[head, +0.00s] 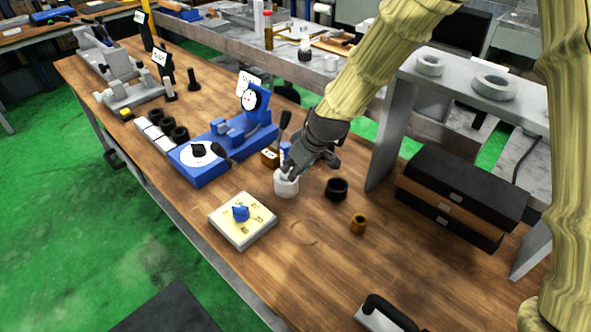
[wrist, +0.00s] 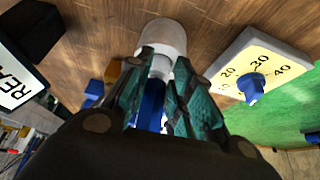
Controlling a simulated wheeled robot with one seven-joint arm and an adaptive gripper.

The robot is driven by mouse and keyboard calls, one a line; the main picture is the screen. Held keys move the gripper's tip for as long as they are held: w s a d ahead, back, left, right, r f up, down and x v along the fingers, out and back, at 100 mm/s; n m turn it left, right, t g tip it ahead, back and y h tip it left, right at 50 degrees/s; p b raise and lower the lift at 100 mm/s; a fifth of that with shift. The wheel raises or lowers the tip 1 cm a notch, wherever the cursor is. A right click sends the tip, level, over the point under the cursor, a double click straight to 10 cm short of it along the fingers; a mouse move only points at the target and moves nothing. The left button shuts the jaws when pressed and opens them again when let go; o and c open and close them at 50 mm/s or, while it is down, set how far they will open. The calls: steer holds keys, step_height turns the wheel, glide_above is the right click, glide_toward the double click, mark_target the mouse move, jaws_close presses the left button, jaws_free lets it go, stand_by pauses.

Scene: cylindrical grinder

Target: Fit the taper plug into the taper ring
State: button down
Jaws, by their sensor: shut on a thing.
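My gripper (head: 291,170) points down at the bench and is shut on the taper plug, which has a blue handle (wrist: 152,100) and a pale grey end (wrist: 160,66) between the fingers. In the wrist view the gripper (wrist: 165,64) has its fingertips close to a white cylinder (wrist: 164,36), which looks like the taper ring. This white cylinder (head: 286,184) stands upright on the wooden bench directly below the fingertips. The plug's end lines up with it and overlaps its near edge in the wrist view. I cannot tell whether the plug is inside it or just above.
A pale numbered plate (head: 238,232) with a blue knob (head: 241,213) lies at the front left. A black ring (head: 337,188) and a brass bush (head: 358,223) stand to the right. A blue gauge stand (head: 205,160) is at the left.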

steer(key=shift+f, duration=0.6)
steer(key=shift+f, duration=0.15)
steer(key=c, duration=1.3)
jaws_free()
steer(key=shift+o, duration=0.2)
steer(key=b+v, duration=0.1)
steer(key=v, duration=1.1)
steer(key=shift+d, duration=0.1)
